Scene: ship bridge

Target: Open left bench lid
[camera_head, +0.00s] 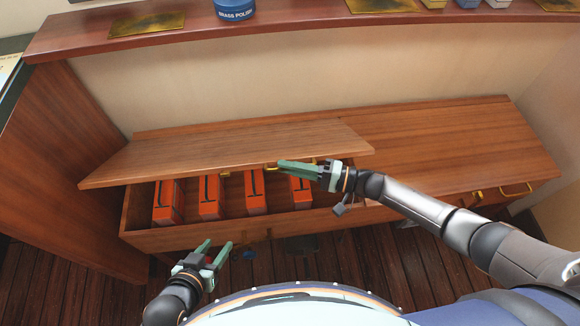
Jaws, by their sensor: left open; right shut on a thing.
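The left bench lid (230,147) is a brown wooden panel, partly raised, with its front edge tilted up above the bench box (190,237). My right gripper (290,167) is at the lid's front edge, shut on the brass handle (272,165) there; its fingers partly hide the handle. Several orange boxes (211,196) stand inside the open compartment under the lid. My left gripper (212,256) is open and empty, low in front of the bench and apart from it.
The right bench lid (450,145) is closed, with brass handles (515,189) at its front. A shelf (280,22) above holds a blue brass polish tin (234,9) and brass plates (147,24). A wooden side panel (75,170) bounds the left. Plank floor (370,262) lies in front.

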